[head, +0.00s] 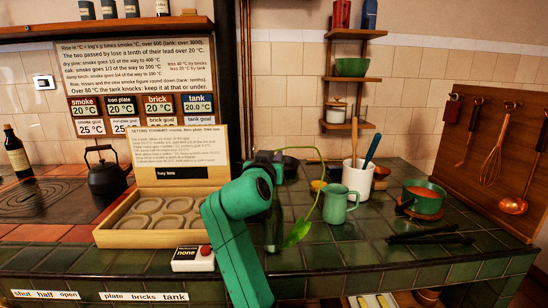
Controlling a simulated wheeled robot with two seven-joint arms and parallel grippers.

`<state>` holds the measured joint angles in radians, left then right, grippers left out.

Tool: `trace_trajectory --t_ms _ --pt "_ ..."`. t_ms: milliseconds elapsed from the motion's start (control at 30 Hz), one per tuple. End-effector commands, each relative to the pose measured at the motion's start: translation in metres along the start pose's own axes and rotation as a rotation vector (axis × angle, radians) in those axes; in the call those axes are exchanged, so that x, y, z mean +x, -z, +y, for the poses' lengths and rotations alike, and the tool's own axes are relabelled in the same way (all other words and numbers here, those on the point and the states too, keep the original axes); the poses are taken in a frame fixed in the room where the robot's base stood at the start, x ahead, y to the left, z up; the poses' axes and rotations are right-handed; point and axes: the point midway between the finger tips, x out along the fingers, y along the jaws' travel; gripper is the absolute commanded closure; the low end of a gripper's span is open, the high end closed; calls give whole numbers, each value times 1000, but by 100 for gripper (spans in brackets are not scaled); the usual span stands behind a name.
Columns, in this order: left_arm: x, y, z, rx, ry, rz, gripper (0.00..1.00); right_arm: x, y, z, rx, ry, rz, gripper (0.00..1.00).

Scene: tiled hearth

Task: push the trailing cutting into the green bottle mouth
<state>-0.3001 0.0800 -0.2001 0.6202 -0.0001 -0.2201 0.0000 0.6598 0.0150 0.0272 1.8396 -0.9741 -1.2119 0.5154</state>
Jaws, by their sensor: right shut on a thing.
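My right gripper (272,160), on the green arm from the bottom middle, is shut on the cutting (317,178). The cutting's thin stem arches up and right from the fingers, then droops to a bright green leaf (297,232) low over the tiled counter. The held end of the stem is hidden at the fingers. A dark green upright shape, seemingly the bottle (273,230), stands just below the gripper, partly covered by my arm. Its mouth is not clear, and I cannot tell whether the stem touches it. My left gripper is not in view.
A green jug (336,204) stands close to the right of the stem. Behind it is a white crock (357,180) with utensils. A green pot (424,196) is further right. A wooden tray (125,237) with round recesses lies left of my arm.

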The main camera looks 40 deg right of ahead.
Motion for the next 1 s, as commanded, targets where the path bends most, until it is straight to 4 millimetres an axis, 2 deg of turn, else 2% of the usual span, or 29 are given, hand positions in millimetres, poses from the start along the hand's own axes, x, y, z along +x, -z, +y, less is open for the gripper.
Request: trace_trajectory --t_ms 167,200,267,300,500,567,1000 --pt "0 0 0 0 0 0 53 0 0 0 0 0 0 100" --pt "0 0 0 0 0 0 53 0 0 0 0 0 0 78" --pt "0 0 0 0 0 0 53 0 0 0 0 0 0 55" --pt "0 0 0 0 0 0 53 0 0 0 0 0 0 51" --pt "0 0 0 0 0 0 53 0 0 0 0 0 0 51" --pt "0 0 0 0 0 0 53 0 0 0 0 0 0 34" --pt "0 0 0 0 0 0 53 0 0 0 0 0 0 34"
